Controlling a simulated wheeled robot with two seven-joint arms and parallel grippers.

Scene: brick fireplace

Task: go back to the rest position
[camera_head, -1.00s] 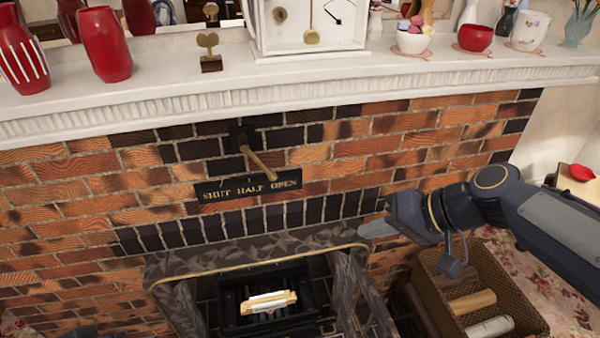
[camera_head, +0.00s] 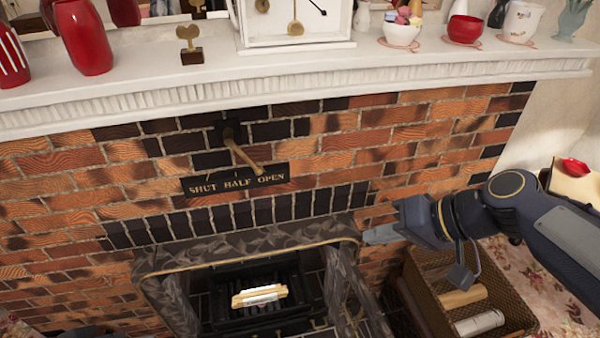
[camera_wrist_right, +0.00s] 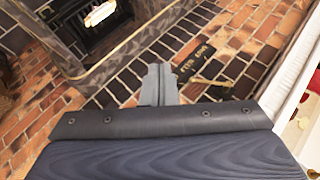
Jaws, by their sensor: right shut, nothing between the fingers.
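My right gripper (camera_head: 378,235) reaches in from the right in the head view, in front of the brick wall and beside the right end of the dark fireplace surround (camera_head: 255,241). Its fingers are together and hold nothing. In the right wrist view the shut fingers (camera_wrist_right: 160,84) stand in front of the bricks, with the lettered plate (camera_wrist_right: 192,58) beyond them. My left gripper does not show.
A white mantel shelf (camera_head: 300,79) runs across above, bearing red vases (camera_head: 86,40), a clock (camera_head: 296,22) and several cups. Below my right arm stands a wicker basket (camera_head: 427,291) with logs. The open fireplace holds a grate (camera_head: 235,301).

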